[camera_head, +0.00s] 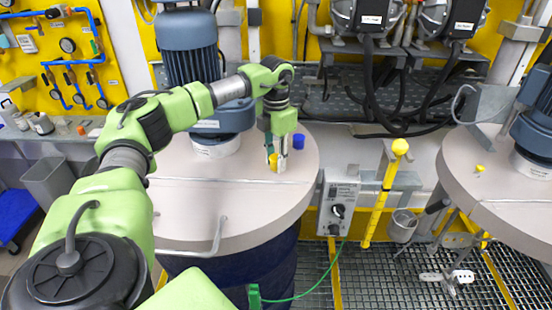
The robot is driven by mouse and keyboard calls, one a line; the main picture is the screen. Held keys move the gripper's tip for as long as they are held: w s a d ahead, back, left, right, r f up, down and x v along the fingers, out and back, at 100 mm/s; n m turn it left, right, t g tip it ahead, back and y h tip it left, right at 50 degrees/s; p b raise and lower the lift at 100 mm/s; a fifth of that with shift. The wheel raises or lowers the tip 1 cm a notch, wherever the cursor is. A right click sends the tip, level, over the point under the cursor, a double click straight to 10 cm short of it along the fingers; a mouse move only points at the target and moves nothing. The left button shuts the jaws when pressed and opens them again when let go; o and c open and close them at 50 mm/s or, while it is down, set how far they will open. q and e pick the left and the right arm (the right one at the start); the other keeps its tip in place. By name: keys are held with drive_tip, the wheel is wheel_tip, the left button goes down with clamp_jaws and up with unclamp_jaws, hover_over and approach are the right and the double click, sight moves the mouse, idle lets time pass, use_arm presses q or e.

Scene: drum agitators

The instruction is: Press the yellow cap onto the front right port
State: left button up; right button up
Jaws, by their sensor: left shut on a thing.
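My left arm comes in from the left and reaches over the grey round lid of the nearer drum (185,222). My left gripper (276,161) points down at the right part of this lid, shut on a small yellow cap (273,162). The cap is low, at or just above the lid; I cannot tell whether it touches a port. The port under it is hidden by the gripper and cap. A blue cap (298,141) stands on the lid just right of and behind the gripper. My right gripper is not in view.
A blue-grey agitator motor (188,48) rises from the lid behind my arm. A lid handle (218,236) is at the front. A grey control box (338,205) and a yellow post (384,190) stand right of the drum. A second drum lid (515,205) carries another yellow piece (479,168).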

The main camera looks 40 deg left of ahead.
use_arm(q)
drive_tip(key=shift+f, duration=0.4)
drive_tip(key=shift+s+f, duration=0.15)
drive_tip(key=shift+f, duration=0.05)
drive_tip(key=shift+c, duration=1.1)
drive_tip(key=o, duration=1.1)
drive_tip(key=shift+r, duration=0.1)
drive_tip(key=r+p, duration=0.1)
drive_tip(key=r, duration=0.1)
drive_tip(key=shift+w+r+p, duration=0.2)
drive_tip(key=shift+r+p, duration=0.1)
drive_tip(key=shift+p, duration=0.05)
drive_tip(key=shift+r, duration=0.75)
